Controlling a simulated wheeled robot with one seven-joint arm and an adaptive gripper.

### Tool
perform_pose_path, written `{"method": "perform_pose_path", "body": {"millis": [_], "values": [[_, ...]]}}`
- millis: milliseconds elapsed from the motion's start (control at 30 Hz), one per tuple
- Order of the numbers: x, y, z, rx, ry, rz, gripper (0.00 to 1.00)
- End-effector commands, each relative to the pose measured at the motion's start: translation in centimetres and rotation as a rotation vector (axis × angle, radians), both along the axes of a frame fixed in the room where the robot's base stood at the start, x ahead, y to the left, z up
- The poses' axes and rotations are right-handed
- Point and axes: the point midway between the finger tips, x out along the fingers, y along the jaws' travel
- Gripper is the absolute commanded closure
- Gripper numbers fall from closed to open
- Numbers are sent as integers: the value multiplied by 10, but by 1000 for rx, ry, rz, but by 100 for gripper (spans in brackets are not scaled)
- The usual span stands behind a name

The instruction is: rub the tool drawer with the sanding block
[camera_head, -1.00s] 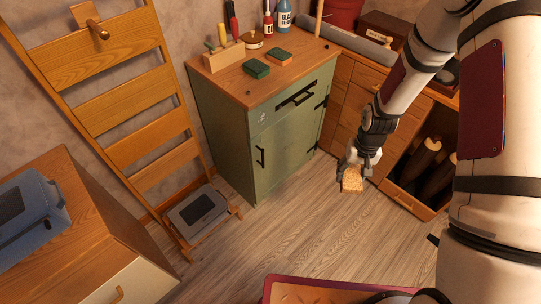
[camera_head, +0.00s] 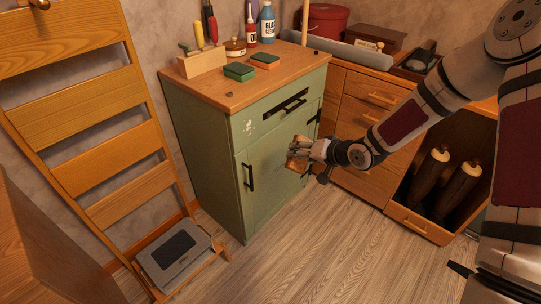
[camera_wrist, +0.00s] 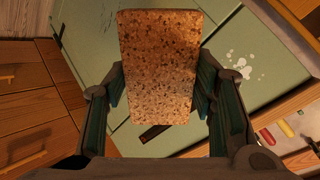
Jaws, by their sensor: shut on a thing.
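The tool drawer (camera_head: 270,126) is the green top front of the cabinet, with a dark bar handle (camera_head: 287,104) and a white splotchy mark (camera_head: 249,127) near its left end. The mark also shows in the wrist view (camera_wrist: 240,68). My gripper (camera_head: 304,152) is shut on the sanding block (camera_head: 297,158), a speckled cork-brown slab. In the wrist view the block (camera_wrist: 158,60) sticks out between both fingers and hides part of the green front. The block appears in front of the cabinet, below the handle; I cannot tell whether it touches.
A wooden ladder (camera_head: 95,115) leans at left. An open bin of rolls (camera_head: 440,180) stands at right. The floor in front is clear.

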Motion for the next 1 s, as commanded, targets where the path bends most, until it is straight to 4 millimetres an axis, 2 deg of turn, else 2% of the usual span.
{"method": "perform_pose_path", "body": {"millis": [33, 233, 500, 700, 1000], "values": [[7, 9, -9, 34, -38, 2, 71], [22, 40, -4, 178, -195, 14, 71], [21, 76, 10, 347, -358, 75, 71], [11, 93, 22, 434, -420, 131, 71], [5, 104, 31, 475, -442, 166, 71]]}}
